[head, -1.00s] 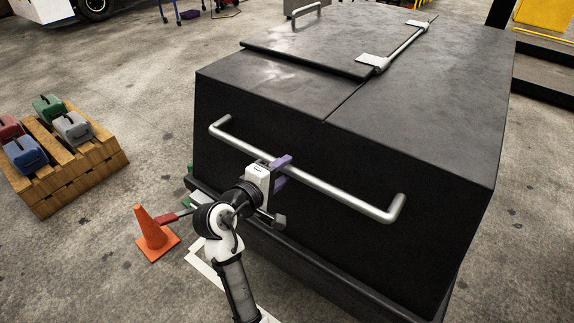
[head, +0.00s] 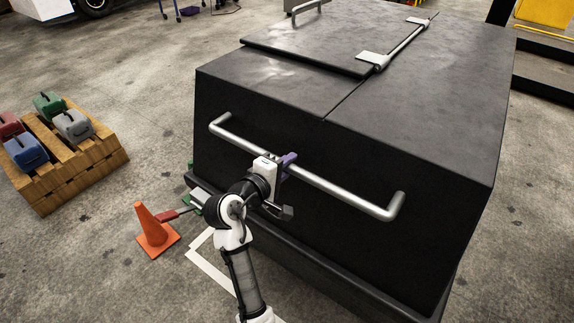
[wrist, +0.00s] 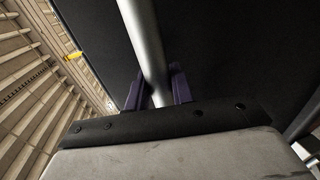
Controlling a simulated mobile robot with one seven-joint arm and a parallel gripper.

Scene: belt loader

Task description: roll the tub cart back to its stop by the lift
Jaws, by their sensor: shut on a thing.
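The tub cart (head: 410,190) is a large black box with a hinged lid, filling the middle and right of the head view. A silver handle bar (head: 340,190) runs across its near face; it also shows in the wrist view (wrist: 145,45). My gripper (head: 287,167) has purple fingers and is shut on this bar, left of its middle. In the wrist view the bar passes between the two fingers (wrist: 158,90). A white floor marking (head: 208,262) shows beside the cart's lower left, partly hidden by my arm. Whether it is the stop cannot be told.
An orange cone (head: 154,232) stands left of the cart, with a red bar and a green part (head: 190,206) near the cart's base. A wooden pallet (head: 85,170) with several coloured cases stands farther left. Black and yellow steps (head: 545,60) stand back right. Floor between pallet and cart's far side is open.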

